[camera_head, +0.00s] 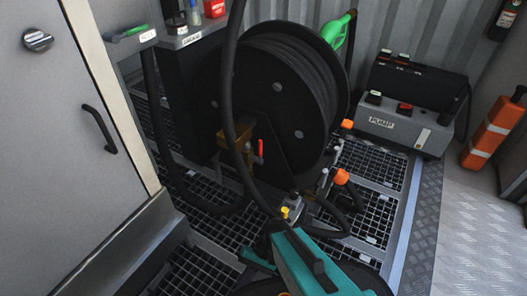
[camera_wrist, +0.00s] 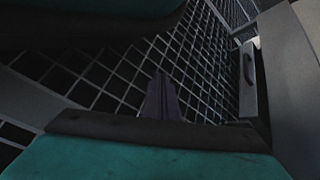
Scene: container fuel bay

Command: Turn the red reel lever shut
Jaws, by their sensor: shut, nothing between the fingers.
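The red reel lever (camera_head: 260,149) shows in the head view, standing roughly upright beside a brass-coloured valve block (camera_head: 236,146) at the front of the black hose reel (camera_head: 282,88). A thick black hose passes in front of the block and hides part of it. My gripper shows in the wrist view as dark fingers (camera_wrist: 161,98) close together and empty, over floor grating. It is apart from the lever, which is not seen in the wrist view. My teal arm comes up from the bottom of the head view; I cannot make out the fingers there.
A pump box (camera_head: 401,122) stands right of the reel, with an orange case (camera_head: 493,131) farther right. A grey cabinet door (camera_head: 70,120) fills the left. Orange-capped fittings (camera_head: 341,176) and a yellow-knobbed fitting (camera_head: 290,211) stand near my arm. Grating (camera_head: 215,232) covers the floor.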

